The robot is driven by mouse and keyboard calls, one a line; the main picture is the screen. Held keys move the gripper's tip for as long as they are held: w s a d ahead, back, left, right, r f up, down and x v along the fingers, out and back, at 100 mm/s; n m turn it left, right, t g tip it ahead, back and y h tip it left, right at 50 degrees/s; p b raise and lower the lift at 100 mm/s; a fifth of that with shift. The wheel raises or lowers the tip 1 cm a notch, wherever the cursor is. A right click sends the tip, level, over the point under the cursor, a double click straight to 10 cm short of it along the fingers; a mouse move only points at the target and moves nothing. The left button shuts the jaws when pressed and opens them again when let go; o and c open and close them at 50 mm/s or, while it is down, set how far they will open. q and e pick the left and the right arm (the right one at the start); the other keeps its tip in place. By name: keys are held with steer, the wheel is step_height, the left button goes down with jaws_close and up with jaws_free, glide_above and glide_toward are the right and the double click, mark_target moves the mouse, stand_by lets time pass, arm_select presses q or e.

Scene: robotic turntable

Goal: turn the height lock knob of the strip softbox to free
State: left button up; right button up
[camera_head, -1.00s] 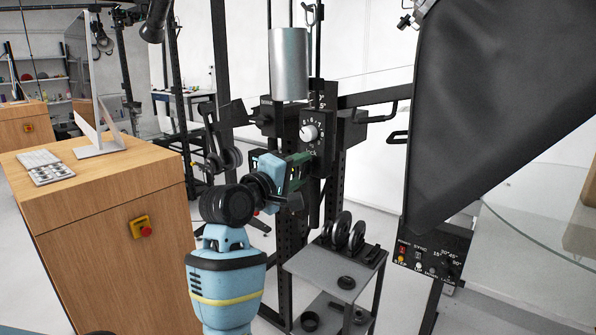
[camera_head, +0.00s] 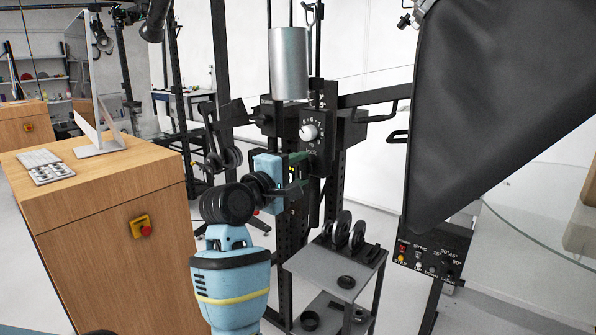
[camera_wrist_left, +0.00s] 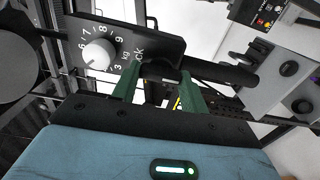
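The dial plate (camera_head: 317,140) with a white pointer knob (camera_head: 309,132) and printed numbers stands on the dark post of the strip softbox's stand. The wrist view shows the white knob (camera_wrist_left: 98,54) and part of the word "lock" on the plate. Below that lettering is a dark round part (camera_wrist_left: 160,70), perhaps the height lock knob; its pointer and setting are not readable. My left gripper (camera_head: 299,170) is just below the dial. In the wrist view its green fingers (camera_wrist_left: 158,76) are apart, on either side of the dark part; contact is unclear. My right gripper is not in view.
A silver cylinder (camera_head: 289,63) hangs above the dial. The big black softbox (camera_head: 490,110) fills the right, with a control panel (camera_head: 430,256) below it. A grey shelf cart (camera_head: 335,272) with black discs stands below the gripper. A wooden cabinet (camera_head: 115,235) is at left.

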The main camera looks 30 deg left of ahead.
arm_select(q)
steer(key=o, duration=0.4)
steer(key=s, duration=0.8)
steer(key=shift+a, duration=0.35)
steer(key=shift+w, duration=0.1)
